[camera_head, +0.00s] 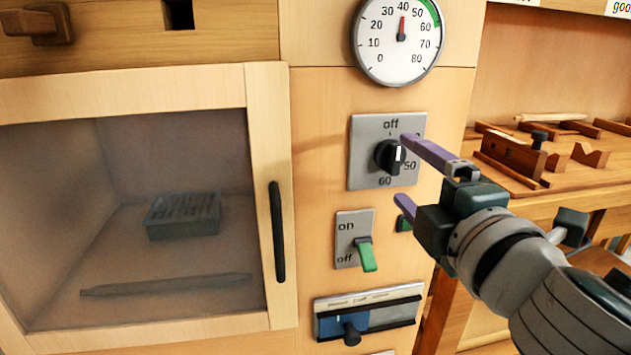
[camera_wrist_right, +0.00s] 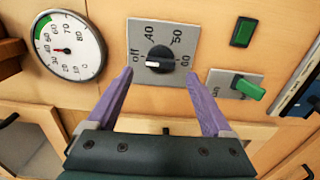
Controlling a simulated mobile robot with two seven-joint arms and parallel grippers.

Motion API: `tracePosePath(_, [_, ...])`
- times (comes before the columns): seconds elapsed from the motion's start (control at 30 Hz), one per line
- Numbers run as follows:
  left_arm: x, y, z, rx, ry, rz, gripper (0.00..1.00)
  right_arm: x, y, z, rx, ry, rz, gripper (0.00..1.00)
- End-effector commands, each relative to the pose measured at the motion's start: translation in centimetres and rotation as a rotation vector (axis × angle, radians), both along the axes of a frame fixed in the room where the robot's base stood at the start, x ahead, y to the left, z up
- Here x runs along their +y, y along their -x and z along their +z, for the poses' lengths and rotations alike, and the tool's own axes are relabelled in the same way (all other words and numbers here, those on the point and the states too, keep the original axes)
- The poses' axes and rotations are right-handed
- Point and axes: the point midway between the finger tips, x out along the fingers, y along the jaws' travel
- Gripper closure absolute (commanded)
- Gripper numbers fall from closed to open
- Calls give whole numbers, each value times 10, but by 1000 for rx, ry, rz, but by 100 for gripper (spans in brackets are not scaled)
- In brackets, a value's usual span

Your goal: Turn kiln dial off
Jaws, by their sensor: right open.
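The kiln dial (camera_head: 386,157) is a black knob with a white mark on a grey plate reading "off" at the top, "50" at the right and "60" at the bottom. In the head view the white mark is on the knob's right side; its exact setting I cannot tell. The dial also shows in the right wrist view (camera_wrist_right: 158,58). My right gripper (camera_head: 401,168) is open and empty, in front of the plate. In the wrist view its purple fingers (camera_wrist_right: 158,72) stand on either side of the knob, apart from it. My left gripper is not in view.
A round gauge (camera_head: 397,40) above reads about 40. Below are a green on/off switch (camera_head: 365,254) and a blue slider panel (camera_head: 368,312). The kiln door (camera_head: 262,140) with a black handle (camera_head: 277,232) is at left, shut. A wooden workbench (camera_head: 560,205) stands at right.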

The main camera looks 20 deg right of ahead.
Motion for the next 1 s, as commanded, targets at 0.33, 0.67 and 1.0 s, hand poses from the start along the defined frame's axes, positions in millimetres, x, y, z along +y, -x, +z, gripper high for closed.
tracePosePath(0.33, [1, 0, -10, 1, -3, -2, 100, 13, 55, -2, 2, -1, 0, 15])
tracePosePath(0.67, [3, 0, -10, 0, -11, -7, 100, 15, 61, 0, 0, 0, -1, 15])
tracePosePath(1.0, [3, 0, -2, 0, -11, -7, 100, 11, 62, 8, 0, -28, -16, 15])
